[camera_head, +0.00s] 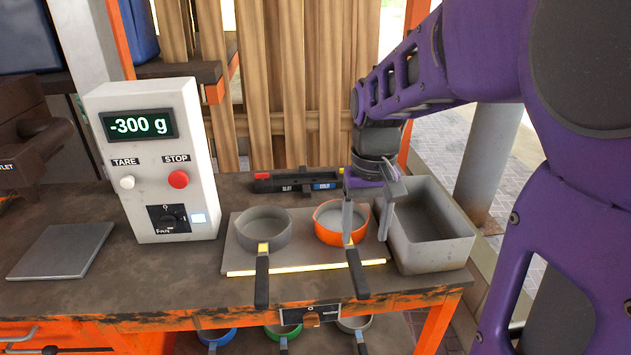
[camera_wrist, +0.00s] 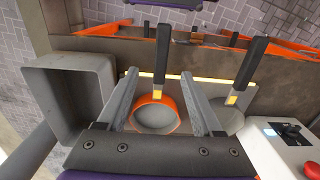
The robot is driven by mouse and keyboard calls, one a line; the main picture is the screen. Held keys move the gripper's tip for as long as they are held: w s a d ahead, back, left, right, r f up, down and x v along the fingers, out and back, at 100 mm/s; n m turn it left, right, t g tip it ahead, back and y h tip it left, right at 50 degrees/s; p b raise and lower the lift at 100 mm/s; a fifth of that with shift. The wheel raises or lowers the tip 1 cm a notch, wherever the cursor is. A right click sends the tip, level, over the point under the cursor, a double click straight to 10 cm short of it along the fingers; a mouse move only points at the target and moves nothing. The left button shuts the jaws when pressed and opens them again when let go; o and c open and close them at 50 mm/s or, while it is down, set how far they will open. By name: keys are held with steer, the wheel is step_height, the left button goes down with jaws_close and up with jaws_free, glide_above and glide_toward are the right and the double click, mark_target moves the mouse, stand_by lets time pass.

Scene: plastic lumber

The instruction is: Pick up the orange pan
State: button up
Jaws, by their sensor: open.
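The orange pan (camera_head: 338,222) sits on a grey plate on the bench, its black handle (camera_head: 357,272) pointing toward the bench's front edge. My gripper (camera_head: 366,220) is open above the pan, with one finger in front of the bowl in the head view. In the wrist view the orange pan (camera_wrist: 156,116) lies between the two open fingers of my gripper (camera_wrist: 168,92), and its handle (camera_wrist: 162,55) points up the picture. The fingers do not hold anything. I cannot tell how far above the rim they are.
A grey pan (camera_head: 264,230) sits left of the orange pan on the same plate (camera_head: 300,262). A deep grey bin (camera_head: 430,243) stands close on the right. A control box (camera_head: 152,160) reading -300 g stands at left. Several pans (camera_head: 285,331) hang or rest below the bench top.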

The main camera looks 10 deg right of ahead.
mark_target(358, 271)
step_height(358, 271, down, 13)
steer(key=b, duration=0.2)
steer(key=shift+a+f+b, duration=0.15)
steer(key=shift+b, duration=0.2)
jaws_close()
stand_by(1.3)
